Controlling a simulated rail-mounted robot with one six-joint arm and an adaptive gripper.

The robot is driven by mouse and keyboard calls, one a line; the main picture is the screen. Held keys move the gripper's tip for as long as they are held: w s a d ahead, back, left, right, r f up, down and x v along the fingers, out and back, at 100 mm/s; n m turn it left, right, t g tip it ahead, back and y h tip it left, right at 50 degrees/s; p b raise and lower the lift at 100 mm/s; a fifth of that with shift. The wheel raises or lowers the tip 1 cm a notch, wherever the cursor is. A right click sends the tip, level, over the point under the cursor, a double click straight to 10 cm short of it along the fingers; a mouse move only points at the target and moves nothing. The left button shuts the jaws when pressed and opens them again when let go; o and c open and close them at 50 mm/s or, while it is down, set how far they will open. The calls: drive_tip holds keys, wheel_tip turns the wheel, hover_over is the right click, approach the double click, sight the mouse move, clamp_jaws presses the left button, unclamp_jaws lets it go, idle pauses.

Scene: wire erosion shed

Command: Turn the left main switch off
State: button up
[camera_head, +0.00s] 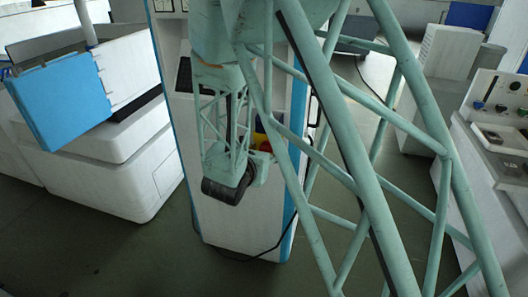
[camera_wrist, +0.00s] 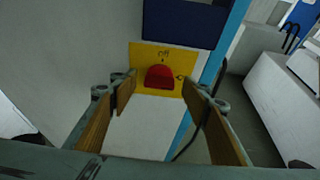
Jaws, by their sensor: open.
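The main switch is a red rotary knob (camera_wrist: 160,77) on a yellow plate (camera_wrist: 138,60), set on the front of a white cabinet with blue edges. Dark lettering that looks like "Off" stands above the knob. In the head view the red knob (camera_head: 262,142) is partly hidden behind my arm. My gripper (camera_wrist: 160,93) is open and faces the plate, its two wood-coloured fingers on either side of the knob in the wrist view. Nothing is between the fingers, and I see no contact with the knob. The knob's exact angle is hard to tell.
The white cabinet (camera_head: 230,225) stands on a dark green floor, a black cable at its base. A white machine with a blue panel (camera_head: 65,98) is at left. A console with small knobs (camera_head: 497,107) is at right. A dark blue panel (camera_wrist: 186,22) sits above the plate.

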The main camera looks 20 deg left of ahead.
drive_tip(key=shift+w, duration=0.1)
drive_tip(key=shift+c, duration=0.6)
drive_tip(key=c, duration=0.7)
drive_tip(key=shift+c, duration=0.2)
